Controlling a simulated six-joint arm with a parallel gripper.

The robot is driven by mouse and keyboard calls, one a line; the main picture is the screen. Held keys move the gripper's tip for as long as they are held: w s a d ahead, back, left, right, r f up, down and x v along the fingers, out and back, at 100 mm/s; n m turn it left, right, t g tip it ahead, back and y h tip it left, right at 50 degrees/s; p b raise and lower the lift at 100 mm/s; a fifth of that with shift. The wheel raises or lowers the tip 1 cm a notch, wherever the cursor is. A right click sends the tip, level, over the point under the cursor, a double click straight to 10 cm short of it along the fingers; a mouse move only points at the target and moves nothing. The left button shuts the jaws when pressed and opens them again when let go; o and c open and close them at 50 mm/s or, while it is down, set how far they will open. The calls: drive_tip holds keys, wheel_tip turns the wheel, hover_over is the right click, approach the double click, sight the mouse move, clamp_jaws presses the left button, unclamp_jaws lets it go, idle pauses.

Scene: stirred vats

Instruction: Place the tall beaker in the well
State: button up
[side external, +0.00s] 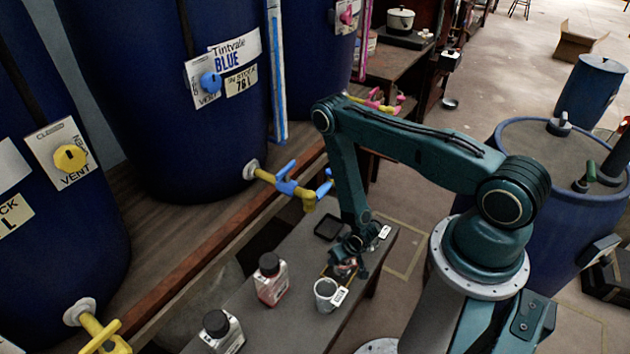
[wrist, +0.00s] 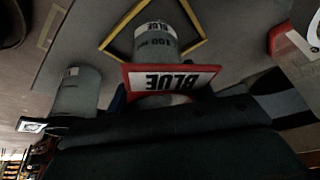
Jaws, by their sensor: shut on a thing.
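My gripper (side external: 345,264) is low over the grey bench and shut on a grey beaker. In the wrist view the beaker (wrist: 158,42) carries a BLUE label, with a red-edged BLUE plate (wrist: 172,80) in front of it. My gripper (wrist: 160,99) fills the lower part of that view. A yellow square outline (wrist: 119,27) lies on the bench around the beaker's far end. I cannot tell whether the beaker touches the bench. In the side view my gripper hides most of it. No other clear well shape shows.
A second grey beaker (side external: 326,290) with a white tag stands close beside my gripper; it also shows in the wrist view (wrist: 80,90). A red bottle (side external: 271,284) and a white bottle (side external: 220,334) stand left. A black square tray (side external: 328,228) lies behind. Blue vats line the left.

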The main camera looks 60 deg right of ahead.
drive_tip(key=o, duration=1)
drive_tip(key=shift+c, duration=0.2)
drive_tip(key=shift+r, duration=0.15)
drive_tip(key=shift+v, duration=6)
